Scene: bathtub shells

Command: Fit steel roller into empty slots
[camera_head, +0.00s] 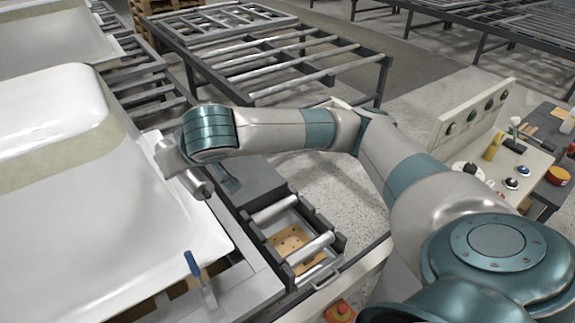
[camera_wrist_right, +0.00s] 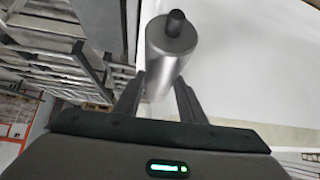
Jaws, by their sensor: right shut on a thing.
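My right gripper (camera_wrist_right: 158,100) is shut on a steel roller (camera_wrist_right: 172,52), a grey cylinder with a dark end stub. In the head view the roller (camera_head: 200,186) hangs tilted beside the white tub shell's edge, and my right arm hides part of it and most of the gripper. A roller table (camera_head: 262,62) stands at the back, with several bars across its dark frame and wide gaps between some of them. A dark crate (camera_head: 339,243) at the lower middle holds steel rollers (camera_head: 275,209) above a brown bottom. My left gripper is not in view.
A large white tub shell (camera_head: 60,190) fills the left side. A blue-handled tool (camera_head: 193,265) lies near its front edge. A panel with knobs (camera_head: 475,112) and a cluttered bench (camera_head: 510,165) stand at the right. Speckled floor (camera_head: 300,130) is open behind my arm.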

